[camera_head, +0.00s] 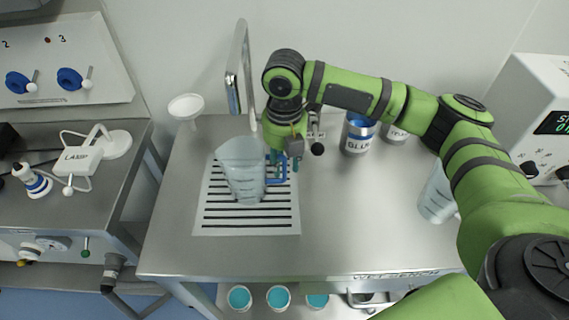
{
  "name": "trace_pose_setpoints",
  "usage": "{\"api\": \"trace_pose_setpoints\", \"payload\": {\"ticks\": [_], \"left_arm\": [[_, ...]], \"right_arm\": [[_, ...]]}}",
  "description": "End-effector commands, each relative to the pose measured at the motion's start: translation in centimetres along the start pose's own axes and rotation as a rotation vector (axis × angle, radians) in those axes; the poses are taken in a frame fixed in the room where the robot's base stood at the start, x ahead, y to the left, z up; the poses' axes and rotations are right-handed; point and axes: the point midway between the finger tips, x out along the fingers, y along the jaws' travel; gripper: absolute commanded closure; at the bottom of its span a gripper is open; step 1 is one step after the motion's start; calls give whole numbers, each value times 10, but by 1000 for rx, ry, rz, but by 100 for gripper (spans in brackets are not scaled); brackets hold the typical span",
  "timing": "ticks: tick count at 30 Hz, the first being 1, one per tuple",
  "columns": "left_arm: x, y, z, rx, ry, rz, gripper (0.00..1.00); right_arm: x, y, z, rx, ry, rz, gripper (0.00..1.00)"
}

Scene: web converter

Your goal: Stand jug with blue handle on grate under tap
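The clear jug (241,168) with the blue handle (280,168) stands over the slotted grate (217,215) on the steel table, below and slightly left of the tap (241,72). It looks upright or nearly so; I cannot tell whether its base touches the grate. My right gripper (287,160) is at the blue handle, pointing down, with its fingertips at the handle's right part. The fingers are small and partly hidden, so I cannot tell whether they are closed on it. My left gripper is not in view.
A second clear jug (436,196) stands at the right, partly behind my arm. A GLUE can (358,134) and another can (397,134) stand at the back. A white funnel (186,105) is at the back left. The table's middle front is clear.

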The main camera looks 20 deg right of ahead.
Motion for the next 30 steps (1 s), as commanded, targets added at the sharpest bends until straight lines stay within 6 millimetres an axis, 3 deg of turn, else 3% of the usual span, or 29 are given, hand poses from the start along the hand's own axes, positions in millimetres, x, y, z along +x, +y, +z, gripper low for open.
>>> {"api": "trace_pose_setpoints", "payload": {"ticks": [9, 15, 21, 30], "left_arm": [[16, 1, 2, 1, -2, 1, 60], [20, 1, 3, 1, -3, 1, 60], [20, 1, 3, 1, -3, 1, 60], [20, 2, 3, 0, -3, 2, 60]], "right_arm": [[-66, 1, 0, -2, -4, 5, 66], [-98, 1, 0, 0, -2, 2, 66], [-109, 0, 0, 0, -1, 0, 66], [-109, 0, 0, 0, 0, 0, 66]]}}
